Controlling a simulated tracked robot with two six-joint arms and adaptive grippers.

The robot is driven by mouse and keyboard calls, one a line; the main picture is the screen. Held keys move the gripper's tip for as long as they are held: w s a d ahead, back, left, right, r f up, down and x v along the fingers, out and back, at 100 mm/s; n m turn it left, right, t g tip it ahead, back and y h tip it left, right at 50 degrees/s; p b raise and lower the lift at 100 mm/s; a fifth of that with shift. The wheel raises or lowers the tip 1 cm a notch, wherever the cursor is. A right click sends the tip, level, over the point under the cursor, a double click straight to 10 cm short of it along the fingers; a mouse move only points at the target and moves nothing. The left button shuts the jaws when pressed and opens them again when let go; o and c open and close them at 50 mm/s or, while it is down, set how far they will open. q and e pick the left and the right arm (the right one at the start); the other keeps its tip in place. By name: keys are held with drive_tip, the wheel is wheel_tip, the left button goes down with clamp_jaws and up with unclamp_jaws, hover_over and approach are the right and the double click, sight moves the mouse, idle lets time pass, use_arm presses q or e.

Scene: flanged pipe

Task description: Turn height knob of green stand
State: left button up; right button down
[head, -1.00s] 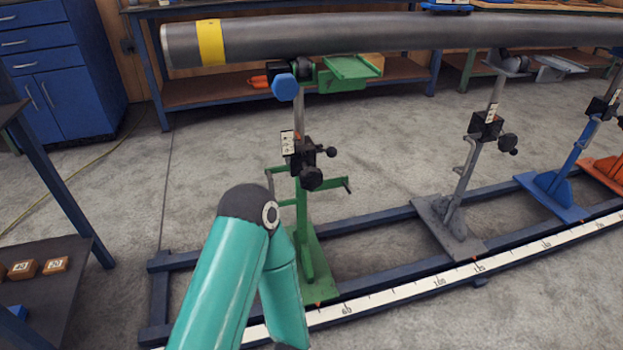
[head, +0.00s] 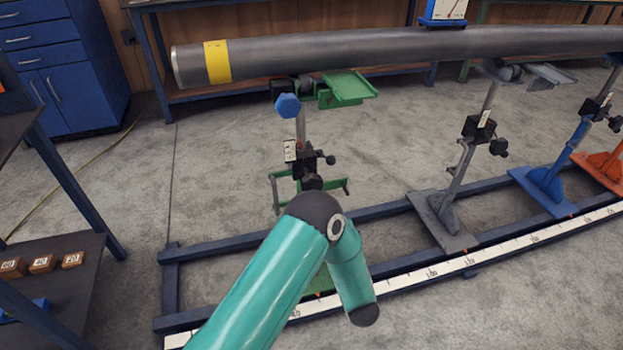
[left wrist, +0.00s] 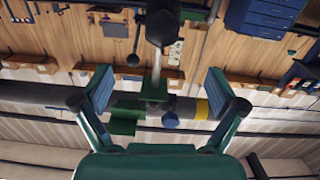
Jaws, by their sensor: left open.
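The green stand (head: 348,88) stands under the left end of the grey pipe (head: 320,50). Its black clamp block has a white scale label (head: 290,151), a large black knob (head: 312,182) and a smaller black knob (head: 330,160). A blue hexagonal knob (head: 288,106) sits higher up. My left arm covers the stand's lower part in the head view. In the left wrist view my left gripper (left wrist: 160,78) is open and empty. A large black knob (left wrist: 162,26) appears beyond its fingertips, apart from them. My right gripper is out of view.
A grey stand (head: 450,215), a blue stand (head: 550,185) and an orange stand (head: 600,165) stand along the blue floor rail to the right. A white scale strip (head: 430,272) runs along the rail. A shelf with numbered blocks (head: 42,264) is at left.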

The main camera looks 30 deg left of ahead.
sight(312, 186)
use_arm(q)
drive_tip(key=x, duration=0.5)
drive_tip(key=b+x, duration=0.1)
drive_tip(key=x, duration=0.5)
drive_tip(key=r+x, duration=0.1)
drive_tip(key=x, duration=0.5)
drive_tip(key=shift+s+a, duration=0.1)
drive_tip(key=shift+s, duration=0.05)
drive_tip(key=shift+c, duration=0.2)
drive_tip(key=c, duration=1.1)
drive_tip(key=shift+a, duration=0.1)
